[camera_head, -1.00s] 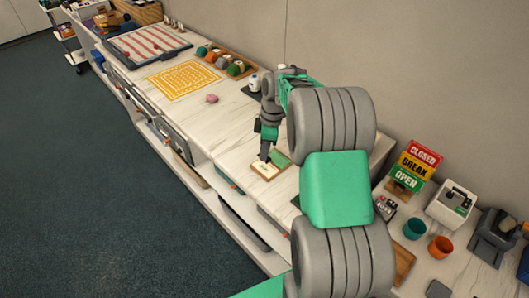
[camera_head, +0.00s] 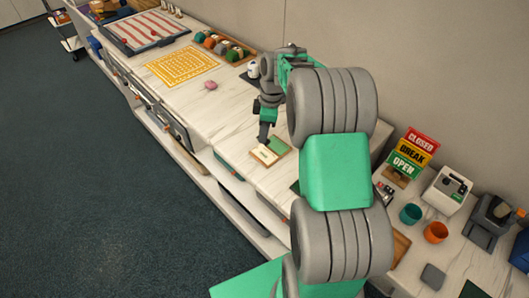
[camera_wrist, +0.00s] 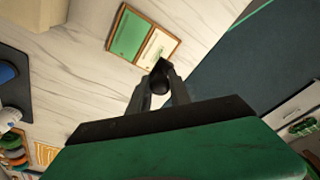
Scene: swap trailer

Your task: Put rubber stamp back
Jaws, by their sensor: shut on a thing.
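My gripper (camera_wrist: 160,88) is shut on a dark rubber stamp (camera_wrist: 159,83), which has a rounded handle and a blocky end, between the fingertips. In the head view my gripper (camera_head: 264,138) hangs over the edge of a small wooden-edged board (camera_head: 256,158). The board has a green half and a cream half. In the wrist view the board (camera_wrist: 111,35) lies just beyond the stamp. The stamp's end overlaps the cream half's near edge in that view, and a small green mark shows on the cream. The stamp is too small to make out in the head view.
A pink lump (camera_head: 210,85) and a yellow patterned mat (camera_head: 181,72) lie farther along the marble counter (camera_head: 222,118). A dark mat with a white jar (camera_head: 253,69) is near the wall. Signs (camera_head: 413,153) and cups stand right of my arm. Counter around the board is mostly bare.

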